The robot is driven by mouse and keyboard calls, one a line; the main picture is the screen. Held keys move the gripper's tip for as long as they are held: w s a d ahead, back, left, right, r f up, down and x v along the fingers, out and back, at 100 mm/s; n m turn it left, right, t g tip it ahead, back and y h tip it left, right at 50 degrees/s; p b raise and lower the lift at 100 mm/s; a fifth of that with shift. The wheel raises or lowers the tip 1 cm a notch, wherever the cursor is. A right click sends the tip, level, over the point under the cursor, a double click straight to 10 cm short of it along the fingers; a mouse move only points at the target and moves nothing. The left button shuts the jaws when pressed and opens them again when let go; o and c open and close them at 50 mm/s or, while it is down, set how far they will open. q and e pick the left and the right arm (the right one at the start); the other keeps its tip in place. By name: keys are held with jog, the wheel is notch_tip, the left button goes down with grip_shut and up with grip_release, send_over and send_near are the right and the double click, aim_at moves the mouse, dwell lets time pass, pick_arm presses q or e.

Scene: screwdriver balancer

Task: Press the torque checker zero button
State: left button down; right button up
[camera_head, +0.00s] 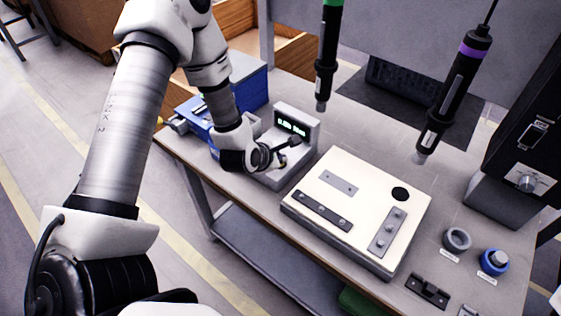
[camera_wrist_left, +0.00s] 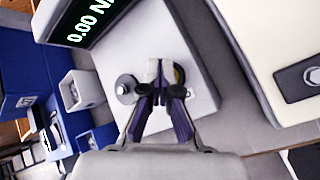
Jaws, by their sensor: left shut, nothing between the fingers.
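The torque checker (camera_head: 298,124) is a light grey unit with a green lit display, at the left part of the bench. In the left wrist view its display (camera_wrist_left: 88,18) reads 0.00 N, the rest cut off. My left gripper (camera_head: 284,153) is shut and empty, pointing down over the checker's flat base. In the left wrist view the fingers (camera_wrist_left: 160,92) cover part of a round dark and yellowish piece (camera_wrist_left: 179,73). A round grey piece (camera_wrist_left: 126,85) sits beside them. I cannot tell which is the zero button, or whether the fingertips touch. My right gripper is out of view.
A cream fixture plate (camera_head: 345,185) stands right of the checker. Two screwdrivers, one green-banded (camera_head: 327,60) and one purple-banded (camera_head: 455,90), hang above the bench. Blue bins (camera_head: 245,85) stand behind my left arm. A black unit (camera_head: 520,130) stands at the right.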

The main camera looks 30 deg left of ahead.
pick_arm(q)
jog(key=shift+r, duration=0.4)
notch_tip(320, 180, up, 6)
jog(key=p, duration=0.4)
dwell(0.4)
dwell(0.4)
